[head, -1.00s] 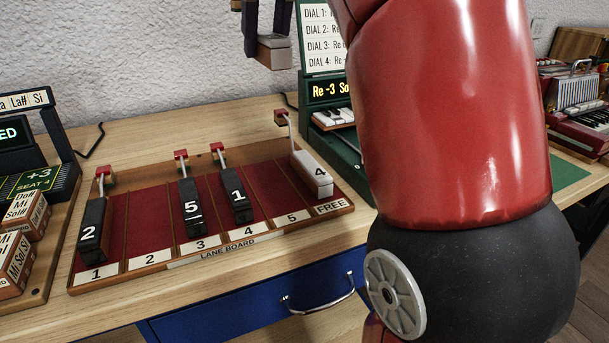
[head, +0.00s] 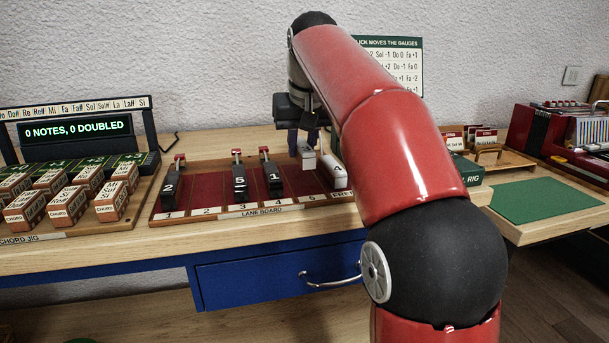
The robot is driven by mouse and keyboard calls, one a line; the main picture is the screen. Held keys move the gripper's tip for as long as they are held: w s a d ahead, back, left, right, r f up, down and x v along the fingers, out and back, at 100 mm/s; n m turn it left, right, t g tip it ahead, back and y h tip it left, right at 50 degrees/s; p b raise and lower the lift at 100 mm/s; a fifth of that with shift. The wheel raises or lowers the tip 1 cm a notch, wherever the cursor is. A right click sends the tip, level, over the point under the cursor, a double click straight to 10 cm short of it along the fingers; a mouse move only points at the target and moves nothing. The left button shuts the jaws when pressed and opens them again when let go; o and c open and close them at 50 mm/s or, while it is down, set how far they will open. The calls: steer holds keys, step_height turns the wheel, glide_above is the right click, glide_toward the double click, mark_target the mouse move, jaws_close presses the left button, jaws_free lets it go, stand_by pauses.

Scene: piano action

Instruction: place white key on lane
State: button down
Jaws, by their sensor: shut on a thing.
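The lane board (head: 205,201) has a red bed with lanes labelled 1 to 5 and FREE. A dark key 2 (head: 169,188) lies in lane 1, a dark key 5 (head: 240,184) in lane 3 and a dark key 1 (head: 272,180) in lane 4. A white key 4 (head: 336,175) lies in FREE. Lane 2 shows bare. My gripper (head: 307,141) is shut on a white key (head: 306,160) at the back of the board, over or in lane 5. I cannot tell whether this key touches the bed. The fingertips are small and dark here.
The chord jig (head: 95,228) with several lettered blocks (head: 68,206) stands at left, its display (head: 75,128) behind it. A green mat (head: 545,199) lies bare at right. A blue drawer (head: 270,275) is under the board. My arm hides much of the right middle.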

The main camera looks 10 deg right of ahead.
mark_target(302, 180)
steer(key=shift+f+b, duration=2.15)
steer(key=shift+b, duration=0.05)
steer(key=shift+f, duration=0.2)
steer(key=c, duration=1.2)
jaws_free()
steer(key=shift+c, duration=0.2)
steer(key=p+v, duration=0.4)
steer(key=v, duration=0.7)
steer(key=shift+r, duration=0.15)
steer(key=shift+s+r, duration=0.3)
steer(key=shift+r, duration=0.25)
